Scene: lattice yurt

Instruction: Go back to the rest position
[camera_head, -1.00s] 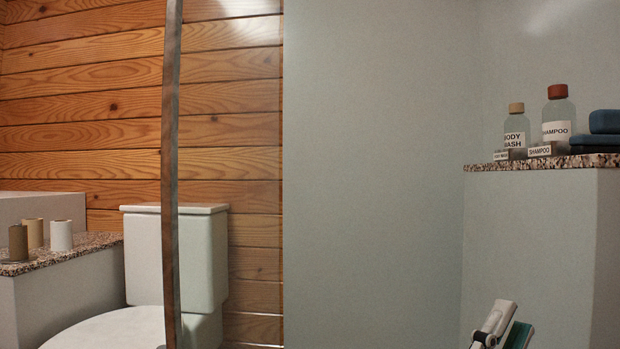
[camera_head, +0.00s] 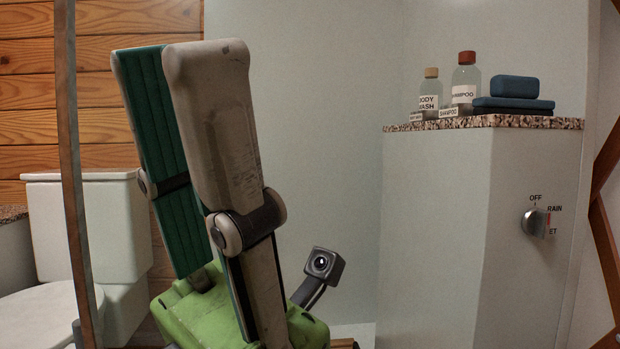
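My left gripper (camera_head: 182,58) is raised large in the left-middle of the head view, its fingers pointing up. The near finger shows its worn beige back. The far finger shows its ribbed green pad, so the fingers are apart. I see nothing held between them. Below them are its green body and a small grey camera on a bracket, both mine. The gripper hides part of the wooden wall and the toilet's right side. My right gripper is not in view. The task names no object.
A shower knob (camera_head: 534,222) is on the wall below. A toilet (camera_head: 80,225) and an upright post (camera_head: 70,150) stand left.

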